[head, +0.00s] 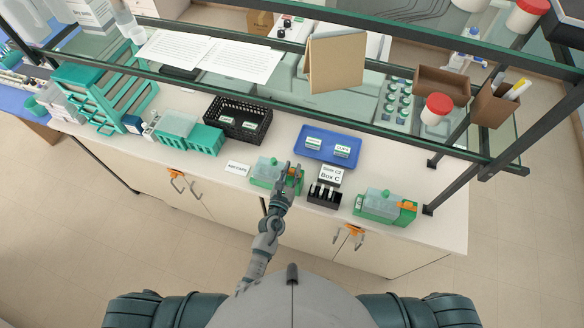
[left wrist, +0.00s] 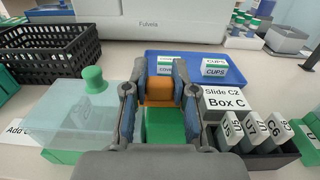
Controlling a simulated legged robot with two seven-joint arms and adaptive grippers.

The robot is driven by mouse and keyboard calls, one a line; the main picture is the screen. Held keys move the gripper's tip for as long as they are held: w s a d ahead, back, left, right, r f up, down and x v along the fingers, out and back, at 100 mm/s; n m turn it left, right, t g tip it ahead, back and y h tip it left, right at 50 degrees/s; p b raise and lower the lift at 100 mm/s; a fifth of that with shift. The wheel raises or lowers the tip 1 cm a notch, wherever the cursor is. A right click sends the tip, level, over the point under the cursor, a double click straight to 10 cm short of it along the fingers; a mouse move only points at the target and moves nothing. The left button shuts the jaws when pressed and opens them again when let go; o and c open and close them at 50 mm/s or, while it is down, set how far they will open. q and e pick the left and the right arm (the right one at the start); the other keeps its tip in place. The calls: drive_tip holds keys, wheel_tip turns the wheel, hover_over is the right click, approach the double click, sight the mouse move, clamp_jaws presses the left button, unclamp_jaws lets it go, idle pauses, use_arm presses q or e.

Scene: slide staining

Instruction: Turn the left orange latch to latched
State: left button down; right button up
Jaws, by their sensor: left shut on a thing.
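The left staining box (head: 262,172) has a green base, a clear lid and a green knob. It stands at the bench's front edge; its lid (left wrist: 80,118) fills the left of the left wrist view. My left gripper (head: 292,172) is over the box's right end. In the left wrist view my left gripper (left wrist: 160,88) is shut on the left orange latch (left wrist: 160,90), with one finger on each side. The latch sits above a green part of the base. The fingers hide its sides, so I cannot tell its exact turn. My right gripper is not in view.
A black slide rack (head: 323,195) with a "Box C" sign (head: 330,176) stands close on the right. A second green box (head: 372,208) with an orange latch (head: 406,206) is farther right. A blue tray (head: 316,153) and a black basket (head: 262,128) lie behind. A glass shelf hangs above.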

use_arm(q)
drive_tip(key=shift+r, duration=0.1)
drive_tip(key=c, duration=0.9)
unclamp_jaws()
drive_tip(key=v, duration=1.2)
